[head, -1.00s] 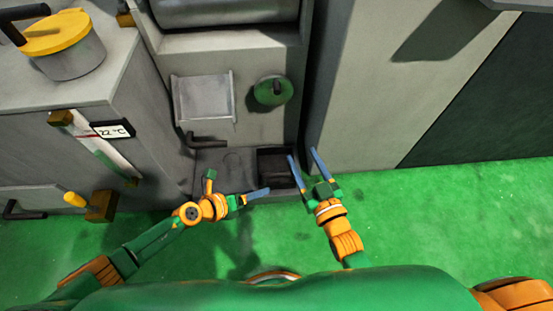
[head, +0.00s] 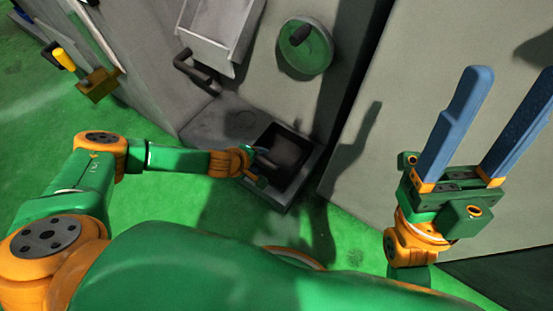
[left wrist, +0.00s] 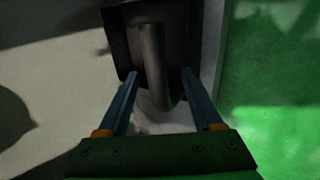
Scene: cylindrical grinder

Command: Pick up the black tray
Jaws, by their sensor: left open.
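The black tray (head: 284,150) is a dark, square, open box in the low grey ledge at the front of the machine. My left gripper (head: 262,160) is at the tray's left side, small and partly hidden by its own wrist. In the left wrist view its blue fingers (left wrist: 160,73) are apart and point at the dark tray (left wrist: 119,42). A dark rounded bar (left wrist: 153,60) lies between the fingers; I see no clear grip on it. My right gripper (head: 510,85) is raised at the right, open and empty.
A green round handwheel (head: 305,47) and a black lever (head: 196,74) stick out above the ledge. A grey chute (head: 220,35) is above the lever. A pale panel (head: 440,60) stands to the right.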

